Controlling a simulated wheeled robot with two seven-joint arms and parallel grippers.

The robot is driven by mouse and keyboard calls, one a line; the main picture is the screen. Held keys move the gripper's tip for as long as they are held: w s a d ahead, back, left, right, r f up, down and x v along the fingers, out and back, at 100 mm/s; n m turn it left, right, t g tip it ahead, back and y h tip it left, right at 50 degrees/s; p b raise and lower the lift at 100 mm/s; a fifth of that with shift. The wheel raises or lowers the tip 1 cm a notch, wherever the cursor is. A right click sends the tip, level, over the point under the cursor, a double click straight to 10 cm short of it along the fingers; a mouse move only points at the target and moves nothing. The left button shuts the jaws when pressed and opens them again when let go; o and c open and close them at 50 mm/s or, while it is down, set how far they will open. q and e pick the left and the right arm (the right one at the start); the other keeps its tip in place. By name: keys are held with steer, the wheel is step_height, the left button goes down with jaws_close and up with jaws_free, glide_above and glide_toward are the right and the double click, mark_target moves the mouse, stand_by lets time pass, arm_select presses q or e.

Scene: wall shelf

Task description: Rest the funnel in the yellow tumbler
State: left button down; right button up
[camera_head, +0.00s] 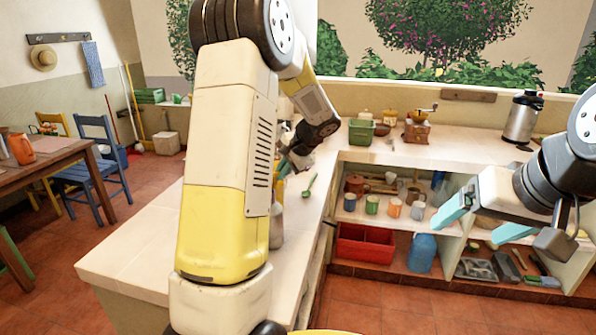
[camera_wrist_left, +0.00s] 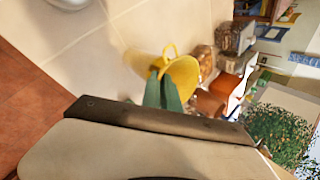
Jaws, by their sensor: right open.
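In the left wrist view, a yellow funnel-like piece (camera_wrist_left: 184,78) with a small loop on its rim is at the tips of my left gripper's teal fingers (camera_wrist_left: 165,92). The fingers are close together and appear shut on it. A blurred yellow patch lies just left of it; I cannot tell whether that is the yellow tumbler. In the head view my left gripper (camera_head: 291,163) is over the left counter, mostly hidden by my arm, and its load cannot be made out. My right gripper (camera_head: 470,230) is open and empty in front of the shelf.
A green spoon (camera_head: 310,185) lies on the counter (camera_head: 140,250). A green bin (camera_head: 361,131), a grinder (camera_head: 416,128) and a steel flask (camera_head: 523,116) stand along the back. Several cups and a red crate (camera_head: 372,243) fill the shelves below.

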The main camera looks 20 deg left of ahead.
arm_select(q)
steer(key=shift+f, duration=0.35)
steer(key=c, duration=1.5)
jaws_free()
steer(key=shift+c, duration=0.2)
steer(key=shift+s+f, duration=0.1)
steer(key=shift+f, duration=0.05)
steer(key=shift+f, duration=0.1)
steer(key=v, duration=0.8)
steer(key=shift+r, duration=0.25)
steer(key=s+d+r+n+t+h, duration=0.1)
steer(key=s+d+r+n+h, duration=0.1)
steer(key=s, duration=0.7)
steer(key=s+d+r+n+t+h, duration=0.1)
steer(key=s+d+h, duration=0.3)
steer(key=s, duration=0.5)
steer(key=s+d+r+n+t+h, duration=0.1)
steer(key=s+d+r+n+h, duration=0.1)
steer(key=s, duration=0.8)
steer(key=shift+d+r+n+h, duration=0.4)
steer(key=shift+d+r+n, duration=0.3)
steer(key=shift+d, duration=0.3)
